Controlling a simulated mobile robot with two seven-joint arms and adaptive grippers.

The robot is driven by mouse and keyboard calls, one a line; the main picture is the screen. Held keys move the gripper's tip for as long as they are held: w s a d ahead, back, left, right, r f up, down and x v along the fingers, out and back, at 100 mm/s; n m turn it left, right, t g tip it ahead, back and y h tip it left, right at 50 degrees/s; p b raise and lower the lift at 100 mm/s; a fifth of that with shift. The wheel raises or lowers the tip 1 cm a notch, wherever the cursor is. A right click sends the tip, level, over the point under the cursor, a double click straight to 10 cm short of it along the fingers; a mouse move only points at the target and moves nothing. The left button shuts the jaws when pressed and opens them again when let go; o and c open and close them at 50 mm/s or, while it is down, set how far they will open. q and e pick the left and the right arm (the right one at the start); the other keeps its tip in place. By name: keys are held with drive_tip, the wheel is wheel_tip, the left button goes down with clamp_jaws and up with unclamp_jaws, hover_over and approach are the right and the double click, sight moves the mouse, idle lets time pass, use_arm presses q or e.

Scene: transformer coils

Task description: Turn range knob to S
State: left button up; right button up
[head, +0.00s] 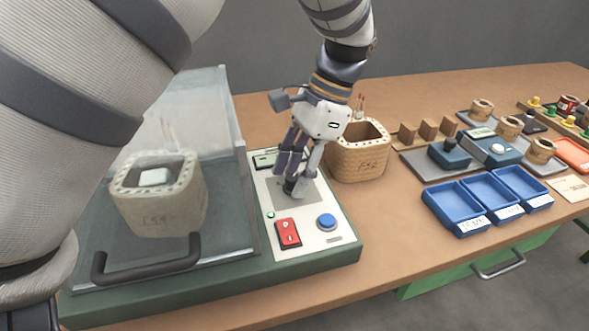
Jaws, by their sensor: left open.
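The control panel (335,207) is the pale plate on the right part of the green test box. A grey square (318,192) on it lies under my left gripper (294,182). My left gripper points down, open, its fingertips low over this square. A small dark part shows at the fingertips; I cannot tell whether it is the range knob or a fingertip. The knob's pointer and the range letters are hidden or too small to read.
The panel also has a red switch (288,233), a blue button (326,222) and a small display (265,160). A clear cover (215,110) encloses a coil (158,200) on the left. Another coil (358,160) stands close right of my gripper. Blue trays (452,204) lie further right.

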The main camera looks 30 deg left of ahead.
use_arm(q)
clamp_jaws()
use_arm(e)
drive_tip(key=shift+w, duration=0.1)
use_arm(q)
drive_tip(key=n+h, duration=0.1)
drive_tip(key=n, duration=0.3)
drive_tip(key=shift+n+g+h+p, duration=0.3)
drive_tip(key=shift+h+p, duration=0.1)
drive_tip(key=n+h, duration=0.1)
drive_tip(key=n, duration=0.1)
drive_tip(key=n+h, duration=0.1)
drive_tip(key=n, duration=0.2)
drive_tip(key=shift+a+r+p, duration=0.1)
drive_tip(key=shift+a+p, duration=0.1)
drive_tip(key=shift+p, duration=0.2)
drive_tip(key=n+h, duration=0.1)
drive_tip(key=n, duration=0.3)
drive_tip(key=shift+t, duration=0.4)
drive_tip(key=shift+a+n+t+h, duration=0.1)
drive_tip(key=shift+n+t+h, duration=0.25)
drive_tip(key=shift+n, duration=0.7)
drive_tip(key=shift+n+t+h, duration=0.35)
drive_tip(key=shift+n, duration=0.7)
use_arm(e)
drive_tip(key=shift+w+r+t, duration=0.6)
drive_tip(key=shift+w+r, duration=0.6)
